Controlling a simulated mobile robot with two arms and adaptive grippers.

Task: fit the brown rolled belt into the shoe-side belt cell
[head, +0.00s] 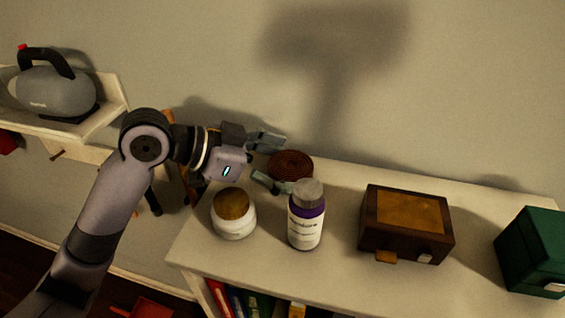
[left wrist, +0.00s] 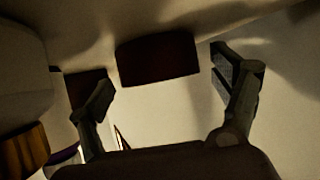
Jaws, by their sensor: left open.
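The brown rolled belt (head: 291,165) is a flat, dark reddish-brown coil lying on the white shelf top behind the purple bottle. In the left wrist view the belt (left wrist: 157,57) is a dark block, seen ahead in the gap between the fingers. My left gripper (head: 268,162) is open, just left of the belt, with one finger toward the wall and one toward the bottle. No grip on the belt shows. My open fingers also frame it in the left wrist view (left wrist: 165,75). I see no belt cell or shoes. My right gripper is out of view.
A white jar with a brown lid (head: 233,220) and a purple bottle (head: 306,220) stand close in front of my gripper. A wooden box (head: 405,228) and a green box (head: 533,255) stand farther right. A kettle (head: 55,90) is on another surface at left.

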